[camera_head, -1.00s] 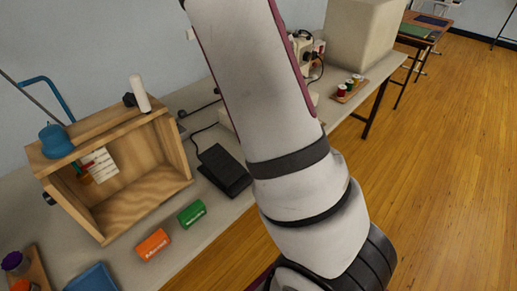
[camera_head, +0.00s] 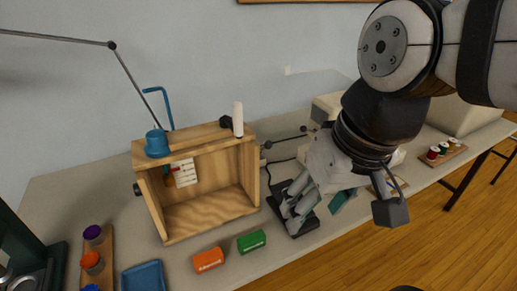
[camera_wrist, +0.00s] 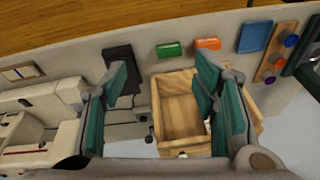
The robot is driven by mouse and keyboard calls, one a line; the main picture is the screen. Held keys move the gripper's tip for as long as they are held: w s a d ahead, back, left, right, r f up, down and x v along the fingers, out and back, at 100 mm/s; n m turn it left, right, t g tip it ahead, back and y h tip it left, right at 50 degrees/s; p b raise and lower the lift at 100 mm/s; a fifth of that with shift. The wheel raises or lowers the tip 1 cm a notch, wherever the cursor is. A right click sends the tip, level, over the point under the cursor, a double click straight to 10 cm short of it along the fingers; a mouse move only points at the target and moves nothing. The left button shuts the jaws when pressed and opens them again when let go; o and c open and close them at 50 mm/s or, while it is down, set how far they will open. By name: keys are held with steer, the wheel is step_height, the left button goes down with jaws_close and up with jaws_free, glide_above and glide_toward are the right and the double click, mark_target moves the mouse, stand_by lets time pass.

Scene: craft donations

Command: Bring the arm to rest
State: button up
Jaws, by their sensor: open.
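My gripper (camera_head: 314,208) hangs from my bent arm in the head view, in front of the black foot pedal on the table. Its fingers are spread and nothing is between them. In the wrist view my gripper (camera_wrist: 162,82) shows two teal-padded fingers wide apart, with the tabletop and the wooden box beyond them. The fingers appear to be above the table, clear of the box. My arm fills the upper right of the head view and hides part of the sewing machine.
The open wooden box (camera_head: 213,222) stands left of my gripper. A green block (camera_head: 251,241), an orange block (camera_head: 208,260) and a blue tray (camera_head: 143,277) lie in front. The black pedal (camera_head: 303,226) is partly hidden. Thread spools (camera_head: 433,153) stand on the right.

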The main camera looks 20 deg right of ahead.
steer(key=shift+s+n+h, duration=0.4)
steer(key=shift+s+n, duration=0.1)
steer(key=shift+s, duration=0.6)
steer(key=shift+r, duration=0.1)
step_height(320, 180, up, 6)
steer(key=t+p, duration=0.1)
steer(key=p, duration=0.4)
steer(key=shift+t, duration=0.3)
